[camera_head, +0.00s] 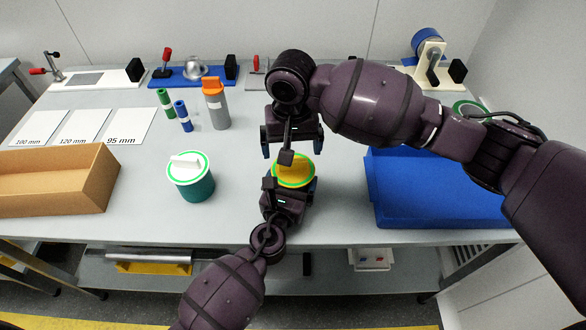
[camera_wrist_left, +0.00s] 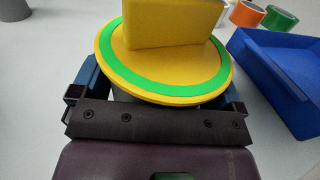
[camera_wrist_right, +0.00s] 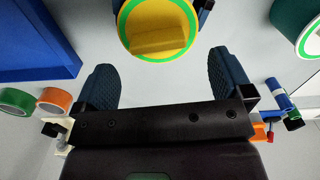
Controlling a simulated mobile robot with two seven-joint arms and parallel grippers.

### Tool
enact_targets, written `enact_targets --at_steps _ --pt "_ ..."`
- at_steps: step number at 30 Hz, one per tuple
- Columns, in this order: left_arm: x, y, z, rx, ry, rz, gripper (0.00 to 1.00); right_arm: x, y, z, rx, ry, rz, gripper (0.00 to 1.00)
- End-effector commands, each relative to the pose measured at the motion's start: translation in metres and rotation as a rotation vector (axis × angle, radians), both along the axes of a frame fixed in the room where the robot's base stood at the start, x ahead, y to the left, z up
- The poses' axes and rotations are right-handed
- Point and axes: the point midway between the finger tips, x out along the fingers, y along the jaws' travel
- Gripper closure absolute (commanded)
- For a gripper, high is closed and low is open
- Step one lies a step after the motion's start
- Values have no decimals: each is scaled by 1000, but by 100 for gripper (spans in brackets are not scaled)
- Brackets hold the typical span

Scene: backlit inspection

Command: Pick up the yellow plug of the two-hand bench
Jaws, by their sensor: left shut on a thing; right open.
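The yellow plug (camera_head: 293,172) is a round yellow disc with a green ring and an upright block handle. It sits on top of a mostly hidden grey body near the table's front edge. It also shows in the left wrist view (camera_wrist_left: 170,25) and in the right wrist view (camera_wrist_right: 158,38). My left gripper (camera_head: 290,190) is shut on the grey body (camera_wrist_left: 208,104) just below the disc, one finger on each side. My right gripper (camera_head: 292,142) is open and empty above and behind the plug. Its spread fingers show in the right wrist view (camera_wrist_right: 165,85), apart from the handle.
A teal pot (camera_head: 192,188) with a white, green-ringed lid stands left of the plug. A cardboard tray (camera_head: 60,205) is at far left and a blue tray (camera_head: 440,212) at right. Orange-topped grey bottle (camera_head: 217,107), small cylinders and fixtures are farther back.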

Motion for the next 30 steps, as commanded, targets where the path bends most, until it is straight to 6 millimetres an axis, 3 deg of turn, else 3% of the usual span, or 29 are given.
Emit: enact_targets --at_steps 9,20,30 --pt "-2 2 -7 5 10 1 35 -2 -3 -42 0 3 0 2" --pt "-2 2 -7 5 11 1 35 -2 -3 -49 0 1 0 4" --pt "-2 2 -7 5 11 1 35 -2 -3 -49 1 1 0 55"
